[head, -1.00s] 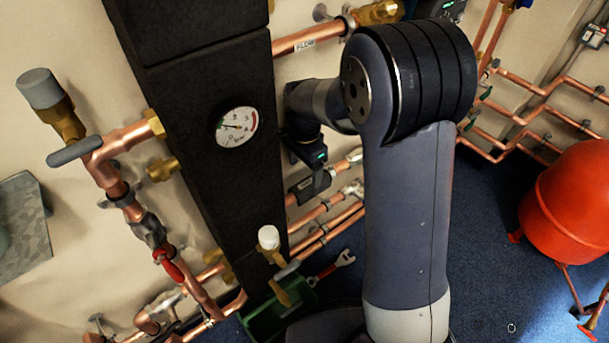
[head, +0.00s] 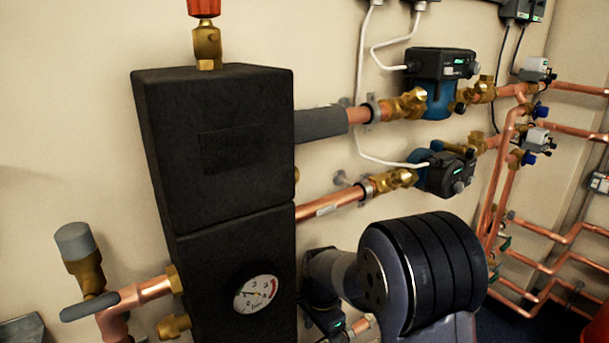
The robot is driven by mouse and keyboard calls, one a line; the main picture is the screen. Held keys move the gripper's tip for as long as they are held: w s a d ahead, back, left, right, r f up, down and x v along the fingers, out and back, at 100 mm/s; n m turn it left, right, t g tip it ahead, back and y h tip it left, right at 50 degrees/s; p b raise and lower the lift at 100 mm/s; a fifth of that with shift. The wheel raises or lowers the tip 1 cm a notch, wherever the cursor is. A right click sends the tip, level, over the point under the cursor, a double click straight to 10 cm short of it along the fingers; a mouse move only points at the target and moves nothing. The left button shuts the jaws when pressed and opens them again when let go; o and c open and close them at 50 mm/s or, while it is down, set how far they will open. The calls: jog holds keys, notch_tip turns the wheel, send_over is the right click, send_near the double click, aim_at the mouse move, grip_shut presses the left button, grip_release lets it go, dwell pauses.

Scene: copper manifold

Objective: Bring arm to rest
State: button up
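My arm rises from the bottom edge right of the centre, with its large dark ringed joint (head: 425,275) in front of the pipes.
A tall black casing (head: 225,150) with a round gauge (head: 256,293) stands left of my arm. A blue-bodied pump (head: 438,85) and a second pump (head: 445,172) sit on copper pipes (head: 330,204) behind it. A grey-capped valve (head: 75,243) stands lower left.

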notch_tip(320, 180, down, 6)
jog(key=shift+b, duration=0.7)
jog(key=shift+r, duration=0.2)
jog(key=shift+r, duration=0.1)
notch_tip(320, 180, up, 10)
jog(key=p, duration=0.3)
notch_tip(320, 180, down, 10)
jog(key=b, duration=0.3)
notch_tip(320, 180, up, 6)
jog(key=p, duration=0.4)
jog(key=shift+s+d, duration=0.1)
jog(key=s+d, duration=0.5)
jog(key=s, duration=0.2)
jog(key=shift+s+r+p, duration=0.35)
jog(key=shift+s+r, duration=0.05)
jog(key=shift+r, duration=0.05)
jog(key=shift+d, duration=0.1)
